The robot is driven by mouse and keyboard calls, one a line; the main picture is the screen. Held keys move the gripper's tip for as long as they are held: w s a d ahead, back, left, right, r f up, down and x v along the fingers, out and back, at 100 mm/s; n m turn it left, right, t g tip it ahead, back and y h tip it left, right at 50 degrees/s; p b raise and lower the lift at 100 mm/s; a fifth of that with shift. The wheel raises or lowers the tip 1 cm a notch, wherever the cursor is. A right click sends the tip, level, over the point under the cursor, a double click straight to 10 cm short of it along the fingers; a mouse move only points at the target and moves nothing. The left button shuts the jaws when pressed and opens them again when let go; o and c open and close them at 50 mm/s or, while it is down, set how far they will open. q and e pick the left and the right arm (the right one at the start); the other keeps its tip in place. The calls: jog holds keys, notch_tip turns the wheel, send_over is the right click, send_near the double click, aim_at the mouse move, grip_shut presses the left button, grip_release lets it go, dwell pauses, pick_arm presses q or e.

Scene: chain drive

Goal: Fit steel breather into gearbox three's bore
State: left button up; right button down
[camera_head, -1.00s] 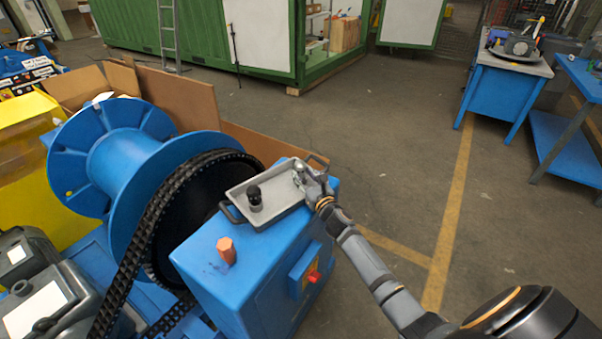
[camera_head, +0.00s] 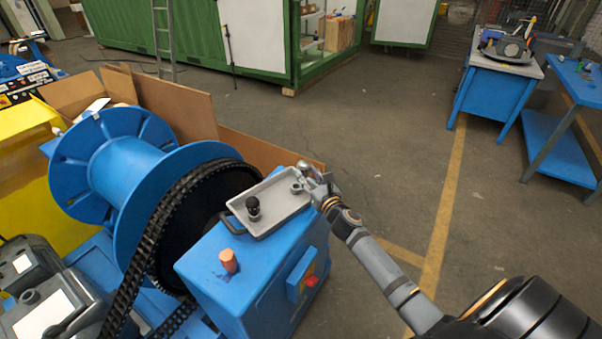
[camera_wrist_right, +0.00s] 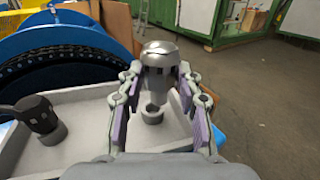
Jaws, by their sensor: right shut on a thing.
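The steel breather (camera_wrist_right: 158,62) is a domed metal cap on a narrower stem. It is between the fingers of my right gripper (camera_wrist_right: 160,90), which is shut on it. In the head view, the breather (camera_head: 303,167) and my right gripper (camera_head: 313,181) are at the right end of a grey tray (camera_head: 278,213). An empty-looking round socket (camera_wrist_right: 152,114) in the tray shows just below the breather's stem, which appears clear of it. The tray lies on a blue gearbox-like box (camera_head: 235,287). I cannot tell which unit is gearbox three, and no open bore is clear. My left gripper is out of view.
A black breather-like part (camera_head: 253,208) stands in the tray. An orange plug (camera_head: 229,261) stands on the blue box, with a red button (camera_head: 311,281) on its side. A chain (camera_head: 150,235), a blue spool (camera_head: 125,170) and grey units (camera_head: 45,308) are to the left. Open floor lies right.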

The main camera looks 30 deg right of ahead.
jog(key=s+d+r+b, duration=0.2)
jog(key=s+r, duration=0.3)
jog(key=s, duration=0.5)
jog(key=shift+d+r, duration=0.35)
jog(key=shift+d, duration=0.05)
